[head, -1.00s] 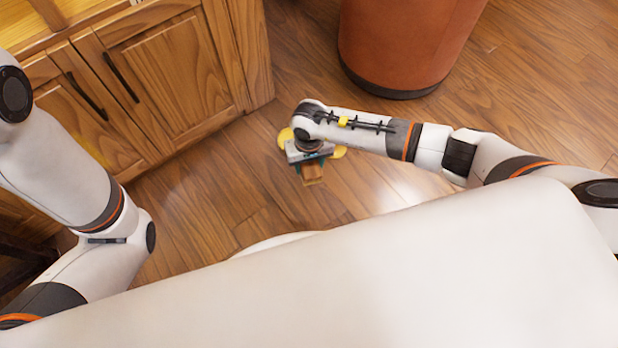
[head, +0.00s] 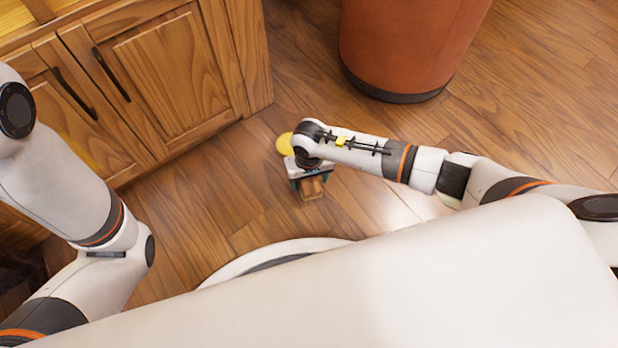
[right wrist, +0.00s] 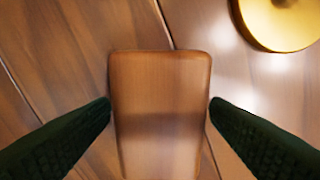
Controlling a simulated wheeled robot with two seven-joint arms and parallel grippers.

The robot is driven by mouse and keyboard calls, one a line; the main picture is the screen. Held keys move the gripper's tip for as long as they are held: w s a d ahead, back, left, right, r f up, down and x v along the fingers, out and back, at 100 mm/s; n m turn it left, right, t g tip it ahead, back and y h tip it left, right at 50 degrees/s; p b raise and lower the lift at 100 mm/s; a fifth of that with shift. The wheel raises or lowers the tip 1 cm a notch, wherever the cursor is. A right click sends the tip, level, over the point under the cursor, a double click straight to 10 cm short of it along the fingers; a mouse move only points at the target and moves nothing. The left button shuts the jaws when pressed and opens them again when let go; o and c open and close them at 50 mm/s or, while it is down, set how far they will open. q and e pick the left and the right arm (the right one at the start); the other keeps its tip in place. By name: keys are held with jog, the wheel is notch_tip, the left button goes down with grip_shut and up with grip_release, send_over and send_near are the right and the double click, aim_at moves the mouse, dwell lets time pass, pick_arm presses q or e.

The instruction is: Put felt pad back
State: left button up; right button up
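A brown rounded block (head: 312,187) sits between the fingers of my right gripper (head: 308,186). It also shows in the right wrist view (right wrist: 160,110), with a dark fingertip against each side. It appears held. It may be the felt pad, but its material is not clear. No other pad-like thing shows. My left gripper is out of view; only the left arm shows at the left.
A yellow round thing (head: 285,144) is partly hidden behind my right wrist; a gold disc shows in the wrist view (right wrist: 282,18). A wooden cabinet (head: 165,80) stands at upper left and a large terracotta-coloured round object (head: 410,45) at upper right. The wooden floor (head: 220,190) between is clear.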

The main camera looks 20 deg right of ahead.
aim_at(309, 180)
jog(key=shift+r, duration=0.1)
notch_tip(309, 180, up, 9)
jog(key=p, duration=0.6)
jog(key=shift+r, duration=0.2)
notch_tip(309, 180, up, 3)
jog(key=shift+f+p, duration=0.15)
jog(key=shift+p, duration=0.65)
